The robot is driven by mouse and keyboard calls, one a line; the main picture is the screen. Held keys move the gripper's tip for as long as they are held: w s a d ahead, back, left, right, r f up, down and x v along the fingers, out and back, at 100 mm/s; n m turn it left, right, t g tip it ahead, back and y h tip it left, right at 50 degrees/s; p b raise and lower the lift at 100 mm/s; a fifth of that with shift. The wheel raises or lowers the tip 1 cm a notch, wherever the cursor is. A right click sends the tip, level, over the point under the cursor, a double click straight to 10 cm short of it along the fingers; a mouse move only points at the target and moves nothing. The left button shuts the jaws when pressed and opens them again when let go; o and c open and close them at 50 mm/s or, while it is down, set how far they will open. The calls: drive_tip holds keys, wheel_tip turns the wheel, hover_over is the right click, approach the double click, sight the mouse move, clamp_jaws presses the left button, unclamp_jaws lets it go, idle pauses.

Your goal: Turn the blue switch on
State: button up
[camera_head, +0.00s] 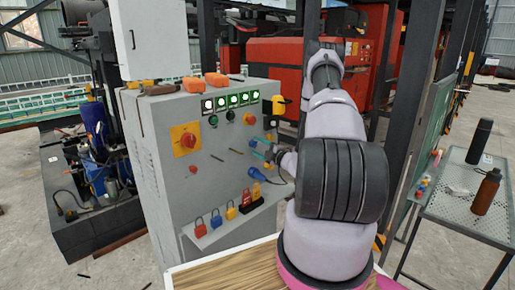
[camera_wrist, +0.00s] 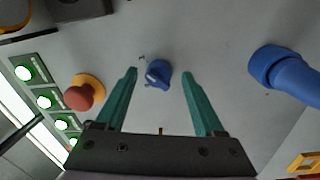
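The blue switch (camera_wrist: 158,74) is a small round knob on the grey panel, seen in the wrist view just beyond and between my fingertips. My gripper (camera_wrist: 160,76) is open, with one green finger on each side of the knob and gaps to both. Whether the fingertips reach the knob's depth is hard to tell. In the head view my gripper (camera_head: 256,148) is in front of the right part of the cabinet panel (camera_head: 215,165). The switch cannot be made out clearly there.
A red button on a yellow ring (camera_wrist: 80,95) is left of the fingers in the wrist view. A blue plug (camera_wrist: 285,74) sticks out to the right. Lit green indicators (camera_head: 233,100) line the panel top. Coloured padlocks (camera_head: 231,211) hang below. A table (camera_head: 470,205) stands right.

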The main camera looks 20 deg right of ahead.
drive_tip(key=v, duration=1)
drive_tip(key=shift+s, duration=0.4)
drive_tip(key=shift+d+f, duration=0.1)
drive_tip(key=shift+d, duration=0.05)
drive_tip(key=s+a+r+n+g+y, duration=0.3)
drive_tip(key=a+r+n+g+y, duration=0.55)
drive_tip(key=a+r+n, duration=0.8)
drive_tip(key=s+a+r+n+g+h, duration=0.3)
drive_tip(key=s+a+r+n+g, duration=0.4)
drive_tip(key=n, duration=0.5)
drive_tip(key=s+r+n+t+h, duration=0.2)
drive_tip(key=s+r+n+h, duration=0.3)
drive_tip(key=s+n, duration=0.3)
drive_tip(key=s+d+r+n+t+h, duration=0.1)
drive_tip(key=s+r+n+t+h, duration=0.2)
drive_tip(key=n, duration=0.9)
drive_tip(key=s+r+h, duration=0.2)
drive_tip(key=s+r, duration=0.2)
drive_tip(key=s, duration=0.1)
drive_tip(key=shift+s+d+r, duration=0.2)
drive_tip(key=shift+d, duration=0.05)
